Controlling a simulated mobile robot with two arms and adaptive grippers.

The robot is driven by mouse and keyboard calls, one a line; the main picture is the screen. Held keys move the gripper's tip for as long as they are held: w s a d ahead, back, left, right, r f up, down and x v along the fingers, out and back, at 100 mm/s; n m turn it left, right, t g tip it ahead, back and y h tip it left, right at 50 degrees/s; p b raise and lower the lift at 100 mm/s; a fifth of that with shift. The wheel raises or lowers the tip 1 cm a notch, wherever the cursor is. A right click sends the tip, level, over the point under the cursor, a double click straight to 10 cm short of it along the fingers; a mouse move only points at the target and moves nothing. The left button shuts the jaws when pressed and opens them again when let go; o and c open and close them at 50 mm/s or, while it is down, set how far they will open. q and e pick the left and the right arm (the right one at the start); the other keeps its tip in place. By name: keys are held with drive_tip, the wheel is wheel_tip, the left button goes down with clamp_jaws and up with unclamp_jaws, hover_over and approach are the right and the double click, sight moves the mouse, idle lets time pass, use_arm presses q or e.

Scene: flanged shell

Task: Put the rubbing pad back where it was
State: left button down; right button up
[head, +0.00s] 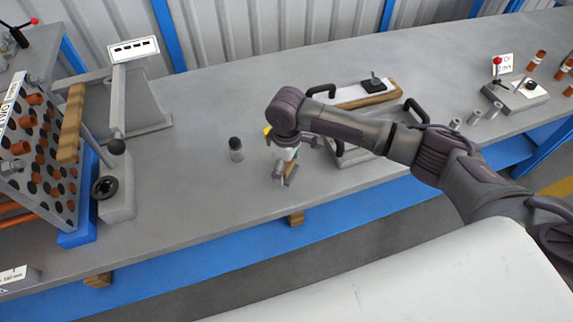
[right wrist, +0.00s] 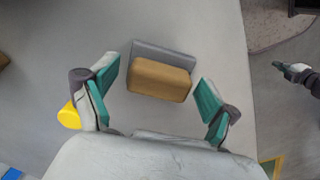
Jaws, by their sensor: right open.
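The rubbing pad (right wrist: 160,80), a wooden block on a grey base, shows in the right wrist view just ahead of my right gripper (right wrist: 157,92). Its fingers with teal pads are open, one on each side of the block, with a gap on both sides. In the head view my right gripper (head: 287,174) is low over the bench, near its front edge, and mostly hides the pad. At the right of the right wrist view a small gripper (right wrist: 288,70), seemingly my left one, is over the floor; its jaws are too small to read.
On the grey bench (head: 210,200), a dark-topped cylinder (head: 236,150) stands left of my right gripper. Behind the arm is a black-handled tray (head: 345,97). A perforated rack (head: 40,150) stands at the left, a small red-knobbed fixture (head: 515,95) at the right.

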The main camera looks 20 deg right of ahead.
wheel_tip(320, 180, up, 12)
idle(0.6)
drive_tip(key=shift+r, duration=0.1)
